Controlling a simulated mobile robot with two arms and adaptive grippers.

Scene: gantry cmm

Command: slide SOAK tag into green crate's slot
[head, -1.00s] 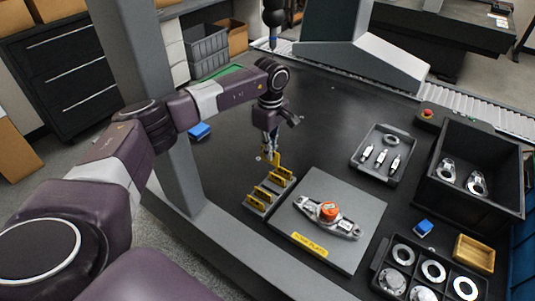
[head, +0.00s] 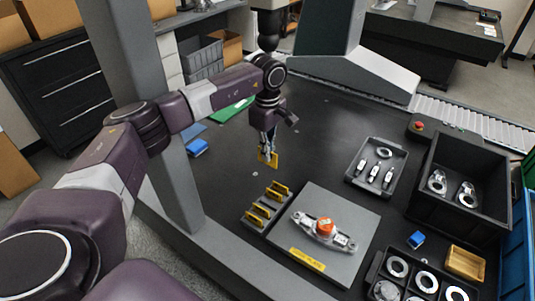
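My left gripper (head: 267,147) is shut on a yellow tag (head: 270,160), held upright above the dark table beyond the tag rack. The tag's lettering is too small to read. The grey rack (head: 252,222) stands on the table at the near edge of the granite, with several yellow tags (head: 265,211) upright in it. A flat-looking green thing (head: 230,112) lies behind my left forearm, partly hidden by it; I cannot tell whether it is the green crate, and no slot shows. My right gripper is out of view.
A grey plate (head: 345,207) with a metal part and orange piece lies right of the rack. A small tray (head: 367,186), a black bin (head: 452,215) and a blue block (head: 416,239) are farther right. The middle table is clear.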

